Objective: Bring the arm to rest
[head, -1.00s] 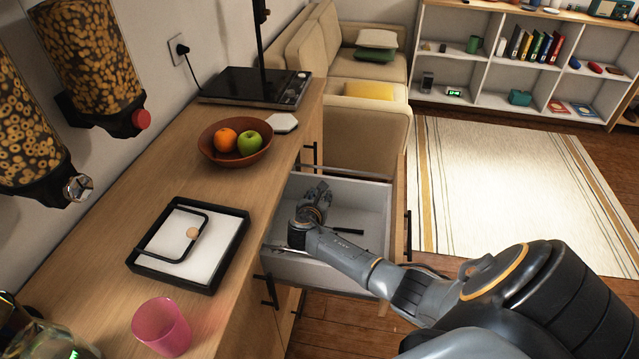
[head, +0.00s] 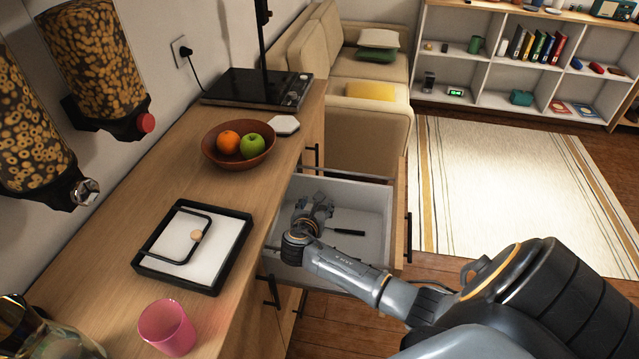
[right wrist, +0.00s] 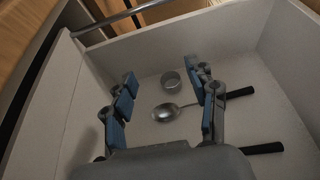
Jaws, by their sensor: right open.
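My right arm reaches from the lower right of the head view into an open drawer (head: 375,205). Its right gripper (head: 318,205) is over the drawer's inside. In the right wrist view the right gripper (right wrist: 168,105) is open, its fingers apart with nothing between them in its grasp. Below it on the drawer floor lie a spoon (right wrist: 166,113) with a dark handle, a small round metal piece (right wrist: 174,82) and another dark handle (right wrist: 262,149). One dark handle (head: 350,232) also shows in the head view. My left gripper is not in view.
The wooden counter (head: 215,270) left of the drawer holds a black-rimmed tray (head: 215,283), a pink cup (head: 166,328), a fruit bowl (head: 240,160) and a hob (head: 255,88). Cereal dispensers (head: 95,65) hang on the wall. A sofa (head: 365,130) stands beyond the drawer. Open floor lies right.

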